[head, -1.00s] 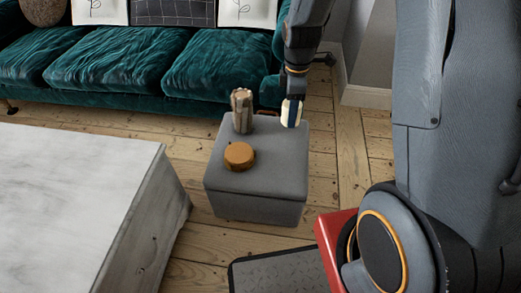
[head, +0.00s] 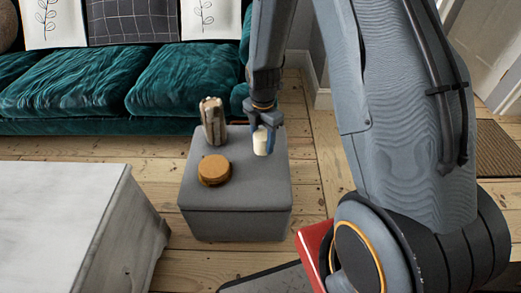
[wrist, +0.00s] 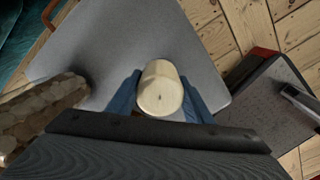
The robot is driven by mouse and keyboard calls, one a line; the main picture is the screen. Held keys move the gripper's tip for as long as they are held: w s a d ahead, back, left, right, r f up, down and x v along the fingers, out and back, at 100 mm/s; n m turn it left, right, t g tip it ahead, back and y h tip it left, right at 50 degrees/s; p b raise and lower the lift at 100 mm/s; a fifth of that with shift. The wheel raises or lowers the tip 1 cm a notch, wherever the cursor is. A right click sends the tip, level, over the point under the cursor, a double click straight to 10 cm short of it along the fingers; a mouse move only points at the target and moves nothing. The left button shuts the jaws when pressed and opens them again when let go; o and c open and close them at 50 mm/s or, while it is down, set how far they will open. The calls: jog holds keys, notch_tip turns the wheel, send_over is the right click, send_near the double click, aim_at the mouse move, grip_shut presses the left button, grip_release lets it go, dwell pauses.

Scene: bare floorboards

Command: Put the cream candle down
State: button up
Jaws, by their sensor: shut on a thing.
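The cream candle (head: 260,141) is a short pale cylinder held upright in my gripper (head: 262,136), over the right part of the grey ottoman (head: 240,216). In the wrist view the candle (wrist: 160,90) sits between the two blue fingers of my gripper (wrist: 160,97), which is shut on it. I cannot tell whether the candle's base touches the ottoman top or hangs just above it.
A ribbed brown and grey object (head: 213,122) stands at the ottoman's back left. A round orange-brown box (head: 214,171) lies in front of it. The ottoman's front right is clear. A teal sofa (head: 110,85) is behind, and a pale table (head: 60,210) is at left.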

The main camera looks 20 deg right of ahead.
aim_at(263, 148)
jog(key=shift+f+b, duration=0.45)
jog(key=shift+f, duration=1.35)
jog(key=shift+f, duration=0.15)
jog(key=o, duration=1.2)
